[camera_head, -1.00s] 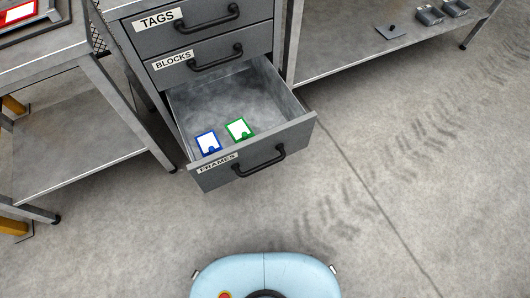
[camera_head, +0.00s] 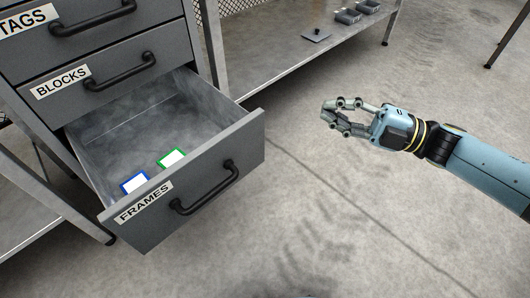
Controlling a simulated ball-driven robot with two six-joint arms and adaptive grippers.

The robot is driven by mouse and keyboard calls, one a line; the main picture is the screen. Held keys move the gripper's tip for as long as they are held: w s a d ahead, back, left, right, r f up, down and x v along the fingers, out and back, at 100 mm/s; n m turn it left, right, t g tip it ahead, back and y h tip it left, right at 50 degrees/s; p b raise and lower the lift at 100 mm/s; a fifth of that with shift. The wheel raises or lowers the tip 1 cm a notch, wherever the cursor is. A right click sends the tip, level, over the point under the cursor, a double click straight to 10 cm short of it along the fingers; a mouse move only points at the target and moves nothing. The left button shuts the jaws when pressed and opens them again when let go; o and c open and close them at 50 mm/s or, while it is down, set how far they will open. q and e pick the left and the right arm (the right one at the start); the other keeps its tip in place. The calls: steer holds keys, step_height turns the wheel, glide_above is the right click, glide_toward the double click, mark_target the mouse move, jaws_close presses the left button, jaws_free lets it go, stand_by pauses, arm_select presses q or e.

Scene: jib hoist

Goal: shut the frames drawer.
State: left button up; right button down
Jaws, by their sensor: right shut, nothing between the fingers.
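The frames drawer (camera_head: 238,160) is the lowest of the drawers in view and stands pulled well out. Its grey front carries a FRAMES label (camera_head: 145,202) and a dark bar handle (camera_head: 206,190). Inside lie a blue-edged frame (camera_head: 134,183) and a green-edged frame (camera_head: 172,158), near the front wall. My right gripper (camera_head: 326,114) is to the right of the drawer, apart from it, with its fingers pointing left. It is shut and empty. My left gripper is not in view.
The blocks drawer (camera_head: 90,75) and the tags drawer (camera_head: 95,25) above are shut. A metal bench shelf (camera_head: 270,65) behind holds small grey trays (camera_head: 348,16) and a dark plate (camera_head: 316,36). The floor (camera_head: 330,230) in front and right of the drawer is clear.

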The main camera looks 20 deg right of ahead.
step_height(320, 180, down, 9)
steer(key=w+n+g+y+b, duration=0.2)
steer(key=n+g+b, duration=0.4)
steer(key=b, duration=0.6)
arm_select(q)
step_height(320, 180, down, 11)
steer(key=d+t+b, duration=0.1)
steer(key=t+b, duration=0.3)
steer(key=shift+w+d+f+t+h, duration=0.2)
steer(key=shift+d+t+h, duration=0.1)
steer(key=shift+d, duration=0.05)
arm_select(e)
steer(key=w+a, duration=0.7)
steer(key=a, duration=0.3)
steer(key=shift+a+t, duration=0.2)
steer(key=shift+t, duration=0.1)
steer(key=shift+r, duration=0.1)
